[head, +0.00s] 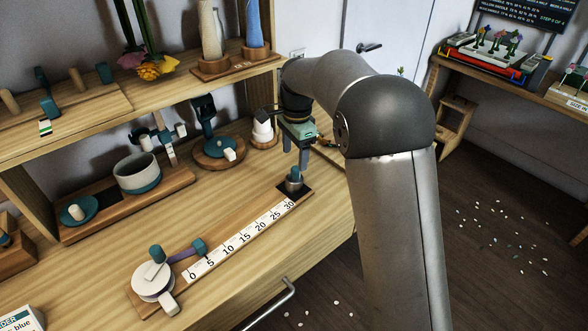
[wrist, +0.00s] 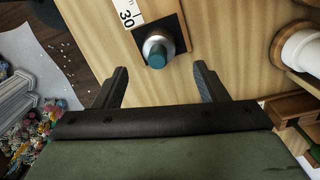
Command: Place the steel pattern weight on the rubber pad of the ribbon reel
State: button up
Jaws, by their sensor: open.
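The steel pattern weight (head: 293,184), a short metal cylinder with a teal knob, stands upright on the dark rubber pad (head: 307,189) at the 30 end of the ribbon reel's scale. In the wrist view the weight (wrist: 157,46) shows from above, with the black pad (wrist: 172,25) around it. The ribbon reel (head: 153,280) has a white drum and teal knobs at the 0 end of its wooden base. My gripper (head: 296,166) is just above the weight. In the wrist view my gripper (wrist: 160,78) is open and empty, its fingers apart from the weight.
A white-teal bowl (head: 137,174), a teal dish (head: 78,210) and a round wooden-based stand (head: 220,150) are behind the reel. A white cone-shaped item (head: 263,130) stands near my gripper. A shelf (head: 130,100) overhangs the bench's back. Bench wood beside the scale is clear.

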aim_at(297, 168)
notch_tip(297, 168, up, 4)
jog(key=shift+f, duration=0.1)
jog(key=shift+s+d+r, duration=0.15)
jog(key=shift+d+r, duration=0.1)
jog(key=s+d+r+n, duration=0.2)
jog(key=s+d+n, duration=0.3)
jog(key=s+d, duration=0.7)
jog(key=s+d+f+n, duration=0.2)
jog(key=s+f+n, duration=0.1)
jog(key=s, duration=0.7)
jog(key=s+d+f+n, duration=0.1)
jog(key=s+f+n, duration=0.3)
jog(key=s, duration=0.7)
jog(key=shift+d+t, duration=0.4)
